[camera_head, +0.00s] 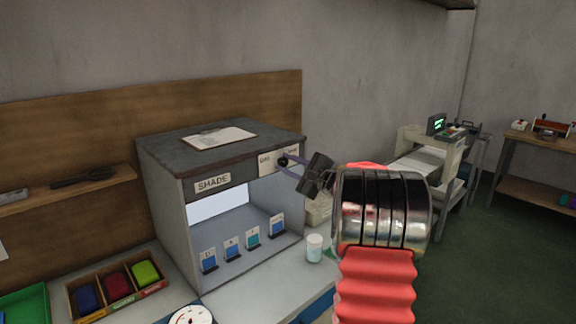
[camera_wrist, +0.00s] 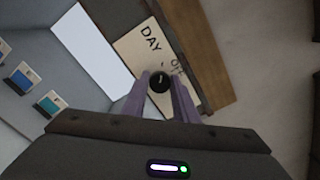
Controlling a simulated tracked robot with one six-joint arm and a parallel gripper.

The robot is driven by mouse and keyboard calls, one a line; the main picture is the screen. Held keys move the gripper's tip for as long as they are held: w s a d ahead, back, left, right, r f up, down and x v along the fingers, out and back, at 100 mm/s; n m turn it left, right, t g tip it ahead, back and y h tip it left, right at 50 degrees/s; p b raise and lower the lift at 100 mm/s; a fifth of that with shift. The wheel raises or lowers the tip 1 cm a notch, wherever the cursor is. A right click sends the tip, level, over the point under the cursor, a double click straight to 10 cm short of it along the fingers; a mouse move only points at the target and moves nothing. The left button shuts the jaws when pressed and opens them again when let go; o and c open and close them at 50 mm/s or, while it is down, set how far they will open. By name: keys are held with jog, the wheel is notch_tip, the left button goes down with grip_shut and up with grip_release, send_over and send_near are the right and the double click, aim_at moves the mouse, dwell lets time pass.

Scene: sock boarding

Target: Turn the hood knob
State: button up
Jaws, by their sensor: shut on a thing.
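The hood is a grey box with a dark top and a "SHADE" label (camera_head: 212,182) on its front edge. The black hood knob (camera_wrist: 160,82) sits on a pale plate (camera_wrist: 142,50) marked "DAY" and, partly hidden, another word. In the head view the knob (camera_head: 283,161) is small, at the hood's front right corner. My gripper (camera_wrist: 164,84) has its two purple fingers on either side of the knob, shut on it. In the head view my gripper (camera_head: 285,168) reaches the plate from the right.
A clipboard (camera_head: 218,137) lies on the hood. Several coloured sample cards (camera_head: 253,239) stand inside it. A cup (camera_head: 314,247) stands on the bench just below my arm. Open floor (camera_head: 480,270) lies to the right.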

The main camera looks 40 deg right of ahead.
jog(key=shift+a, duration=0.15)
jog(key=o, duration=1)
jog(key=s, duration=1.3)
jog(key=shift+s+d, duration=0.25)
jog(key=shift+s, duration=0.15)
jog(key=shift+f, duration=0.15)
